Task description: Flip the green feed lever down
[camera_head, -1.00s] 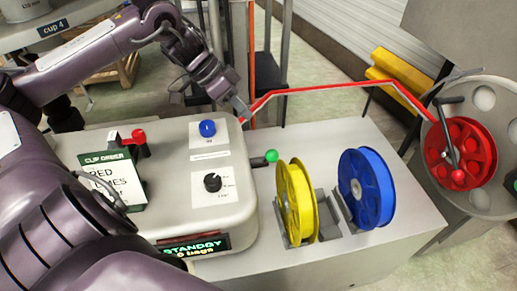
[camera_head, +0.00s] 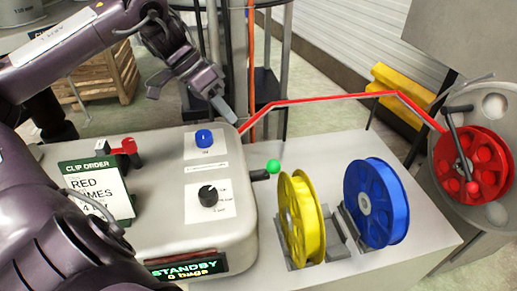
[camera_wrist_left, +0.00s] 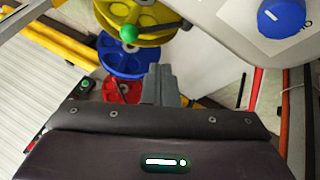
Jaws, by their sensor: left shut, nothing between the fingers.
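The green feed lever is a dark stub with a green ball knob (camera_head: 273,166) on the right side of the pale clipper machine (camera_head: 165,222). It sticks out sideways, close to level. The green knob also shows in the left wrist view (camera_wrist_left: 129,34), in front of the yellow spool. My left gripper (camera_head: 228,114) is shut and empty. It hangs above the machine's back right corner, behind and to the left of the knob and apart from it. Its fingers also show in the left wrist view (camera_wrist_left: 160,80). My right gripper is not in view.
A yellow spool (camera_head: 301,222) and a blue spool (camera_head: 376,203) stand right of the lever. A red strip (camera_head: 330,96) runs behind them to a red reel (camera_head: 470,165).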

